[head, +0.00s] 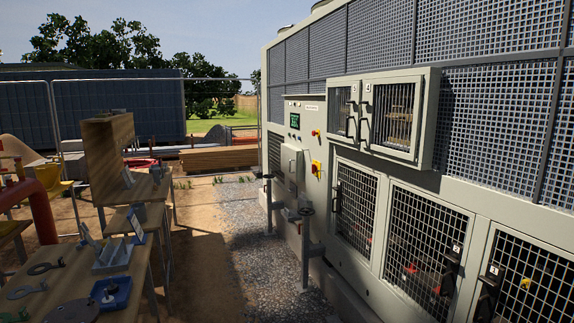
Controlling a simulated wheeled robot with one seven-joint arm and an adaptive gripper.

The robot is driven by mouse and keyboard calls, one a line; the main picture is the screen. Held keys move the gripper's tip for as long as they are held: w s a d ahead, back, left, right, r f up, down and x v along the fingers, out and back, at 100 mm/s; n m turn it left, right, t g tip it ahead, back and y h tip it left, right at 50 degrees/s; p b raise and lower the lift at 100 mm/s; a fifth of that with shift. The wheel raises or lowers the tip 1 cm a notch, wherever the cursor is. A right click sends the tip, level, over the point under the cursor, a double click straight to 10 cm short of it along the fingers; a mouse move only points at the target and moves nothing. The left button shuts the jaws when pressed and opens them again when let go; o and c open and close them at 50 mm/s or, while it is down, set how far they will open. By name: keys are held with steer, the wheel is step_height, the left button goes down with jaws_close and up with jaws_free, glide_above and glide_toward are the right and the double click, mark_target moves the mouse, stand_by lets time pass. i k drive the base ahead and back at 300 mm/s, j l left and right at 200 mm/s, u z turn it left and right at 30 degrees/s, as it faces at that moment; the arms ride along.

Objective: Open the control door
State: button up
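The chiller (292,60) is a long beige unit with mesh panels along the right side. Its control panel (313,150) is at the far end, with a green-lit screen (295,121), a yellow and red switch (316,169) and a smaller beige box (291,163) on it. The panel looks closed. I cannot tell from here which part is the control door. My gripper is not in view.
Mesh doors numbered 3 and 4 (393,115) jut out at upper right; lower mesh doors (424,244) have black handles. Valve pipes (305,245) stand before the chiller. A workbench (134,268) with metal parts stands left. Between them runs a free gravel strip (240,225).

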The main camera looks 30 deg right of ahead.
mark_target(289, 156)
steer(key=i+l+z, duration=0.2)
steer(key=i, duration=0.15)
steer(key=i+z, duration=0.4)
steer(key=i, duration=4)
steer(key=i+z, duration=0.2)
steer(key=i, duration=0.4)
steer(key=i+j+z, duration=0.2)
steer(key=i, duration=0.35)
steer(key=i+j+z, duration=0.2)
steer(key=i, duration=0.35)
